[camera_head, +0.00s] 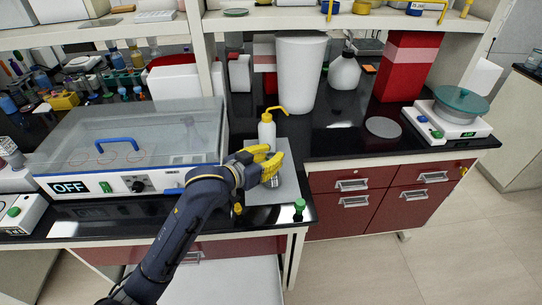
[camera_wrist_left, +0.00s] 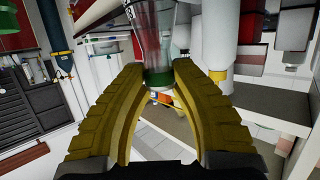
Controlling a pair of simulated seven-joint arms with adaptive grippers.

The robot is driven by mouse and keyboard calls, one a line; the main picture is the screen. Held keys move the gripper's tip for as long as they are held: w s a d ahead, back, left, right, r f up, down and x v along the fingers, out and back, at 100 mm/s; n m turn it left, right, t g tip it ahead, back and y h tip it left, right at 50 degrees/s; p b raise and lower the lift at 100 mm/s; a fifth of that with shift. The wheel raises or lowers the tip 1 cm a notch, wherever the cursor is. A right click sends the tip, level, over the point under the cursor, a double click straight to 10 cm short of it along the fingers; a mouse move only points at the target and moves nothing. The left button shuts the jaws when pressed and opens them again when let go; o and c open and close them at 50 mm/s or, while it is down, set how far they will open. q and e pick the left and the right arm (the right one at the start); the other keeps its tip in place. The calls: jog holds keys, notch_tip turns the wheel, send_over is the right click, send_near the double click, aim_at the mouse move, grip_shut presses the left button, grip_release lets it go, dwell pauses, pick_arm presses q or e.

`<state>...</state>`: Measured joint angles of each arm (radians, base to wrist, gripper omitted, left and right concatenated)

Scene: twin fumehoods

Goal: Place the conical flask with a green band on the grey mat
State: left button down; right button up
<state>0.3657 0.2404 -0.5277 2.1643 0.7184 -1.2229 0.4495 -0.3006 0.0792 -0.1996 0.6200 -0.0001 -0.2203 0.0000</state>
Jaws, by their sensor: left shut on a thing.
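My left gripper (camera_head: 265,163) has its yellow fingers closed over the grey mat (camera_head: 290,187) on the black bench. The left wrist view shows the fingers (camera_wrist_left: 157,78) on either side of a clear glass flask (camera_wrist_left: 154,28) with a green band (camera_wrist_left: 153,76). In the head view the fingers hide most of the flask; only a small glassy part (camera_head: 273,182) shows below them. I cannot tell whether its base touches the mat. My right gripper is in neither view.
A white wash bottle (camera_head: 267,131) with a yellow nozzle stands just behind the gripper. A hotplate box (camera_head: 130,150) with a clear lid is on the left. A small green-topped item (camera_head: 299,204) is at the front edge. A white bin (camera_head: 300,75) stands behind.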

pick_arm(q)
jog(key=c, duration=1.1)
grip_release()
jog(key=shift+c, duration=0.2)
jog(key=shift+r, duration=0.1)
jog(key=v, duration=1.2)
